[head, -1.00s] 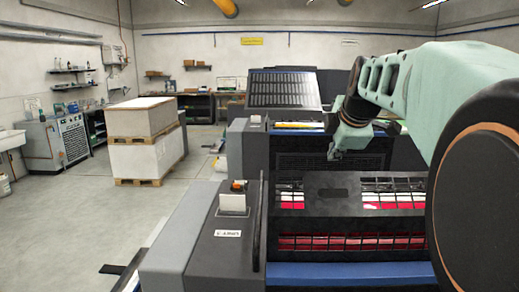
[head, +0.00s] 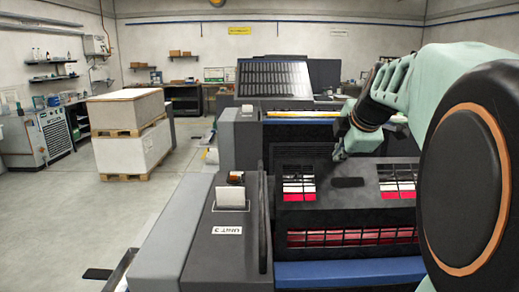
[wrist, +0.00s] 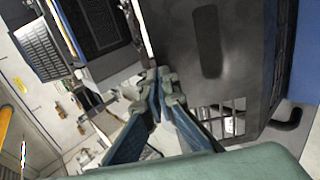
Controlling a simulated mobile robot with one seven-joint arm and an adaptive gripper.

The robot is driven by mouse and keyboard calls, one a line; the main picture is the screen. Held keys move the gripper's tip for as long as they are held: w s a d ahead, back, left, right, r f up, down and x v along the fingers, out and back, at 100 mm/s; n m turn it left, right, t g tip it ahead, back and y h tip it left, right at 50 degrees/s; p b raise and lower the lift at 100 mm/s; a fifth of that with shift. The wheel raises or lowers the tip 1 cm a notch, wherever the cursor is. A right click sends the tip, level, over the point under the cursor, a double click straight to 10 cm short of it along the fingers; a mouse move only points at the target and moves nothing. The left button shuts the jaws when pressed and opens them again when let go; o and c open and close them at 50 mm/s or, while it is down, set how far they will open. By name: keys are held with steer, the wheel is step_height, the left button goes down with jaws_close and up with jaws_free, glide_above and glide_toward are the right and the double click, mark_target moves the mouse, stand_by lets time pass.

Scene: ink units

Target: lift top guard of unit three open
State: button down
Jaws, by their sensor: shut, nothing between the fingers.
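Unit three (head: 195,235) is the near grey press unit, with a "UNIT 3" label (head: 228,230) on its side cover. Its top guard (head: 345,200) is a dark panel with a handle slot and barred windows showing red and white behind. I cannot tell whether it is raised at all. In the wrist view the guard (wrist: 235,75) fills the upper right, its slot facing me. My gripper (head: 338,157) is near the guard's upper edge in the head view. In the wrist view my gripper (wrist: 162,78) is shut and empty, its tips beside the guard's edge; contact is unclear.
A blue bar (head: 350,271) runs along the unit's front. Another press unit (head: 238,135) with a slatted panel (head: 273,80) stands behind. A pallet stack (head: 130,135) stands at left, with open floor (head: 75,220) before it.

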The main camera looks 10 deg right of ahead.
steer(key=shift+w, duration=0.1)
stand_by(0.3)
steer(key=shift+w+d+p, duration=0.1)
steer(key=shift+w+p, duration=0.2)
steer(key=shift+p, duration=0.35)
steer(key=w+d+f+g+p, duration=0.1)
steer(key=w+f+g+p, duration=0.1)
steer(key=w+f+p, duration=0.2)
steer(key=w+p, duration=0.1)
steer(key=w, duration=0.2)
steer(key=shift+w+d+g+y, duration=0.2)
steer(key=shift+d+g+y, duration=0.1)
steer(key=shift+d+y, duration=0.1)
steer(key=shift+f, duration=0.1)
